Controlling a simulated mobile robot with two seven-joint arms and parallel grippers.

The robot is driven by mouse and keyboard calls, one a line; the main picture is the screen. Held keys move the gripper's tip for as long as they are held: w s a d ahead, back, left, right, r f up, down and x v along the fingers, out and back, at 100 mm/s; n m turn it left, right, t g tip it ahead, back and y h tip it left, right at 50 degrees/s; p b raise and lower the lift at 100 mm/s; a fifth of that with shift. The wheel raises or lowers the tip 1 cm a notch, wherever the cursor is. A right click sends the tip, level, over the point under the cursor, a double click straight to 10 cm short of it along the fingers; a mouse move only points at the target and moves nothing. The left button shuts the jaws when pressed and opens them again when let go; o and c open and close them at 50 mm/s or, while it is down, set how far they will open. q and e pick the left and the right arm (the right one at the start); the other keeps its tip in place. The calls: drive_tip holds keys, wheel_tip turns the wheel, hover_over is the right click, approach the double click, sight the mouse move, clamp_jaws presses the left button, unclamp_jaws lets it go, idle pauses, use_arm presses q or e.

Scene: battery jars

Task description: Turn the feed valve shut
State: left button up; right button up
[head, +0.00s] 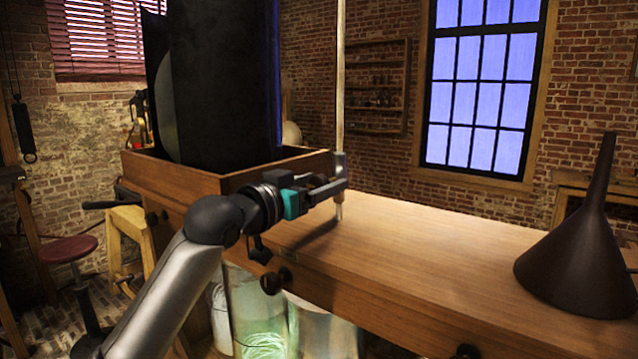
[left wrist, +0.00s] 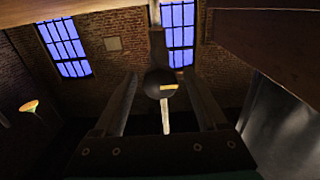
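A thin vertical pipe (head: 341,80) comes down from above over the wooden table. Its lower part has a thicker grey fitting (head: 340,163), which I take for the feed valve. My left gripper (head: 335,187) is level with this fitting, right at the pipe. In the left wrist view, a dark round knob (left wrist: 160,84) with a pale rod below it lies between the two fingers. The fingers stand apart, with a visible gap on each side of the knob. The valve's handle angle cannot be made out. My right gripper is not in view.
A wooden tray (head: 228,182) with a tall dark vessel (head: 222,85) stands behind my left arm. A large dark funnel (head: 585,255) rests at the right of the wooden table (head: 420,250). Glass jars (head: 258,310) stand below. The tabletop between pipe and funnel is clear.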

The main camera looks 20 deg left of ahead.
use_arm(q)
clamp_jaws()
idle(0.4)
drive_tip(key=m+p, duration=0.3)
drive_tip(key=m, duration=0.1)
drive_tip(key=shift+r+m, duration=0.1)
drive_tip(key=shift+m, duration=0.2)
drive_tip(key=m+p, duration=0.3)
drive_tip(key=m, duration=0.1)
drive_tip(key=shift+d+m, duration=0.1)
drive_tip(key=shift+m, duration=0.2)
drive_tip(key=m+p, duration=0.3)
drive_tip(key=m, duration=0.2)
drive_tip(key=m+p, duration=0.1)
drive_tip(key=m, duration=0.1)
drive_tip(key=m+p, duration=0.1)
drive_tip(key=shift+s+f+m, duration=0.1)
drive_tip(key=shift+f+m, duration=0.2)
